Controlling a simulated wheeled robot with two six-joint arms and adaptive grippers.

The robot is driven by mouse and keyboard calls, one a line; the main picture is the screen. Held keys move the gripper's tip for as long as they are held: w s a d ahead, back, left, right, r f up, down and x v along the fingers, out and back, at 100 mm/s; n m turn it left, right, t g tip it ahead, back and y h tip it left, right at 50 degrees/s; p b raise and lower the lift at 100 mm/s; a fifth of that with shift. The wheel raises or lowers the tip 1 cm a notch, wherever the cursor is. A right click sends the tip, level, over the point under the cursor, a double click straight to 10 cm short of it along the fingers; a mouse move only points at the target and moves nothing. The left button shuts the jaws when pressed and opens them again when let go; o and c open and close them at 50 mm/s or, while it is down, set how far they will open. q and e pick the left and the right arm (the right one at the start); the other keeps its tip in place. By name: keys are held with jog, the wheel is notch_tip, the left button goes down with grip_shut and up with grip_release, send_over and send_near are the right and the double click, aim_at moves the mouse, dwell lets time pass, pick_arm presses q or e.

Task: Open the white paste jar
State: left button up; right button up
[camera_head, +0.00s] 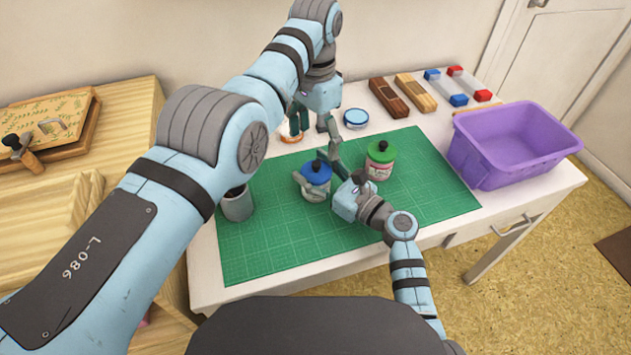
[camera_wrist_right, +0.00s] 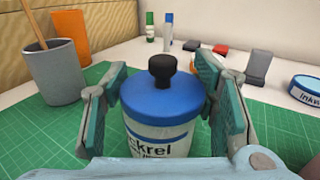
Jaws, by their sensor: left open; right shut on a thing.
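A white-labelled jar with a blue lid and black knob (camera_head: 315,173) stands upright on the green mat (camera_head: 285,240). It fills the middle of the right wrist view (camera_wrist_right: 163,115), where part of its label reads "ckrel". My right gripper (camera_head: 316,181) is shut on this jar, with one finger on each side of its body below the lid. My left gripper (camera_head: 317,138) is open and empty, just above and behind the jar, pointing down. A second jar with a green lid (camera_head: 380,160) stands on the mat to the right, apart from both grippers.
A grey cup (camera_head: 238,207) holding a stick stands left of the jar. A blue-rimmed round tin (camera_head: 355,117), wooden blocks (camera_head: 390,97) and red and blue pieces (camera_head: 459,86) lie at the back. A purple bin (camera_head: 505,150) is at right. The mat's front is clear.

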jog(key=c, duration=0.6)
jog(key=o, duration=1.7)
jog(key=shift+o, duration=0.2)
jog(key=shift+d, duration=0.1)
